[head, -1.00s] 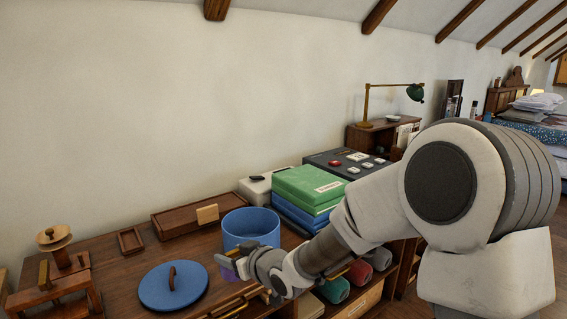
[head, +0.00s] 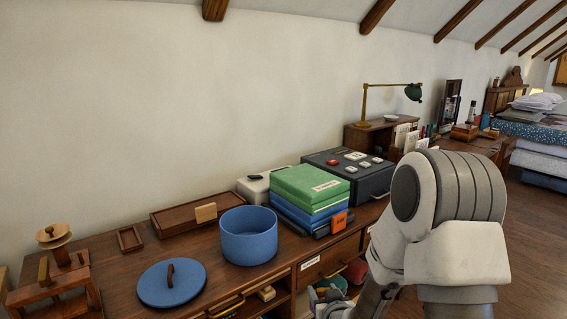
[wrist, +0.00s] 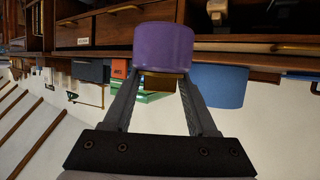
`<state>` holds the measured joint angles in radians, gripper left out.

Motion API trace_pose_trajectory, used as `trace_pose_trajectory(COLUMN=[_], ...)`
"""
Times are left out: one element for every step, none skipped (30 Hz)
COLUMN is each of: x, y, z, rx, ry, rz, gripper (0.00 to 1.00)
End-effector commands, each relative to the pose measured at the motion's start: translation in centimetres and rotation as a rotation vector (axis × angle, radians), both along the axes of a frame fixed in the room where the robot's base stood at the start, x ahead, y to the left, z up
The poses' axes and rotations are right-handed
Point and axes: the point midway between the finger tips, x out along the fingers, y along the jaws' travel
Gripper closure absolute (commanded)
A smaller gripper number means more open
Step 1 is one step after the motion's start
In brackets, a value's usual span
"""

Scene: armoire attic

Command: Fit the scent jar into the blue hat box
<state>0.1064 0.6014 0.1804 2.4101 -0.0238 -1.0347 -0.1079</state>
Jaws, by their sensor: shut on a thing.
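The blue hat box (head: 249,247) stands open and upright on the wooden desk top, near its front edge. Its round blue lid (head: 172,284) with a brown handle lies flat to the left. In the wrist view my gripper (wrist: 160,84) is shut on the scent jar (wrist: 163,47), a purple jar with a brass-coloured part between the fingers. The picture there is upside down. The box also shows in the wrist view (wrist: 219,86), behind the jar and apart from it. The jar and fingers are not visible in the head view.
Green and blue boxes (head: 311,184) are stacked right of the hat box, with a small orange block (head: 339,222) near them. A wooden tray (head: 184,218) lies behind the box. A wooden stand (head: 57,270) is at far left. Drawers and shelves lie below the desk top.

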Motion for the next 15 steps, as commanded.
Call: trace_pose_trajectory(x=[-0.3, -0.5, -0.8, -1.0, -1.2, -1.5, -1.3, -1.3, -1.3, -1.3, -1.3, -1.3, -1.3, -1.3, -1.3], y=[-1.2, -1.8, -2.6, -3.1, -3.7, -4.5, -4.3, -4.2, -4.2, -4.2, -4.2, -4.2, -4.2, -4.2, -4.2], z=[-0.4, -0.7, -0.9, -1.1, -1.3, -1.6, -0.7, -0.3, 0.0, 0.2, 0.5, 0.9, 1.3, 1.6, 2.0], rx=[-0.001, -0.002, -0.001, 0.001, 0.001, 0.000, 0.000, 0.001, 0.001, 0.001, 0.001, 0.001, 0.001, 0.001, 0.001], ry=[0.000, 0.000, -0.001, 0.000, 0.000, 0.000, -0.004, -0.005, -0.005, -0.004, -0.004, -0.004, -0.004, -0.004, -0.004], rz=[-0.030, -0.048, -0.067, -0.082, -0.098, -0.119, -0.115, -0.113, -0.112, -0.111, -0.111, -0.111, -0.111, -0.110, -0.110], gripper=[1.00, 1.00, 1.00, 1.00, 1.00, 1.00, 1.00, 1.00, 1.00, 1.00, 1.00, 1.00, 1.00, 1.00, 1.00])
